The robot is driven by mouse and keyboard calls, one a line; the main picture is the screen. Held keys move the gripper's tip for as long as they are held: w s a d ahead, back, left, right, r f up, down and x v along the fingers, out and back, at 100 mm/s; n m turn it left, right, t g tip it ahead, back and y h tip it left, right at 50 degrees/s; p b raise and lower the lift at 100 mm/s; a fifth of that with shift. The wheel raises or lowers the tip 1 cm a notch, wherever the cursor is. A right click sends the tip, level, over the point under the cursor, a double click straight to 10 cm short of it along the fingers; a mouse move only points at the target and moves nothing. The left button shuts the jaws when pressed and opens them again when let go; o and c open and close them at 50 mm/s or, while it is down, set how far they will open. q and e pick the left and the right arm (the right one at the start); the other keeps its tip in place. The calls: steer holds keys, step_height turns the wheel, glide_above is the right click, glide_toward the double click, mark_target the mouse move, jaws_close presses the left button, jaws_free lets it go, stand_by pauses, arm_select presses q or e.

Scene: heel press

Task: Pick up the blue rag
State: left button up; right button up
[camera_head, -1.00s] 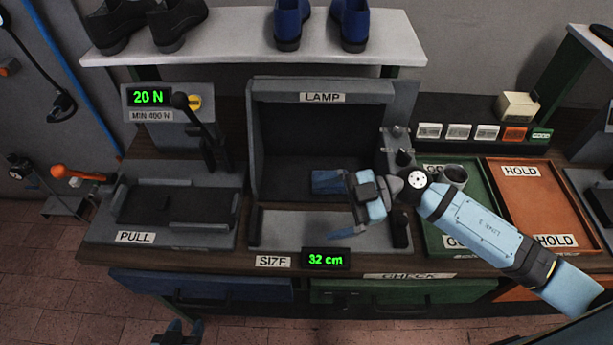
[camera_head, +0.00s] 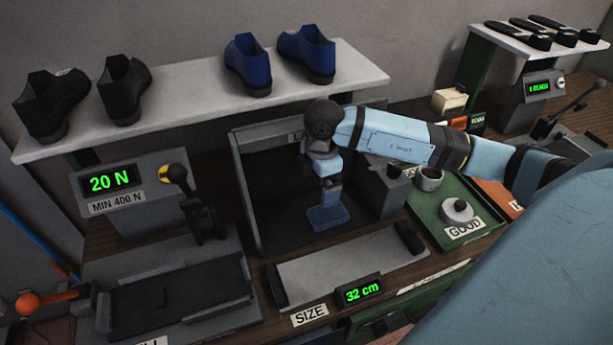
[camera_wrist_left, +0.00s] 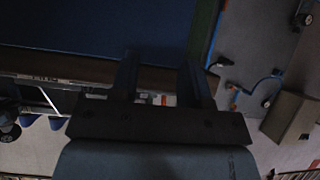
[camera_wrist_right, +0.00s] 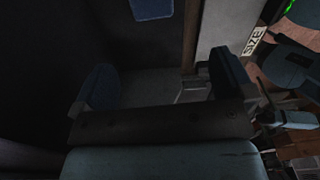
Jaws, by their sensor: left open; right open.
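The blue rag (camera_head: 329,217) lies inside the dark lamp booth (camera_head: 243,190), on its floor. In the right wrist view the rag (camera_wrist_right: 152,9) shows at the top edge, beyond the fingers and apart from them. My right gripper (camera_head: 328,188) points down in the booth, just above or behind the rag in the head view, and hides part of it. In the right wrist view my right gripper (camera_wrist_right: 165,80) is open with nothing between its fingers. My left gripper (camera_wrist_left: 160,75) is open and empty in its wrist view, away from the rag.
The shoe shelf (camera_head: 190,92) runs above the booth, with black and blue shoes on it. The size plate (camera_head: 325,270) lies in front of the booth. A grey block (camera_head: 385,185) and the green tray (camera_head: 478,232) stand to the right. The pull press (camera_head: 180,290) is at left.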

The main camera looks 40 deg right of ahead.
glide_above(321, 213)
steer(key=shift+m+h, duration=0.3)
steer(key=f, duration=0.5)
steer(key=f+p, duration=0.1)
steer(key=f, duration=0.1)
steer(key=shift+a+f, duration=0.4)
steer(key=f, duration=0.3)
steer(key=f+p, duration=0.1)
steer(key=shift+s+d+f, duration=0.1)
steer(key=shift+d+f, duration=0.25)
steer(key=shift+f, duration=0.45)
arm_select(q)
steer(key=shift+w+a+r, duration=0.1)
steer(key=shift+a+r, duration=0.1)
steer(key=shift+r, duration=0.85)
arm_select(e)
steer(key=c, duration=1)
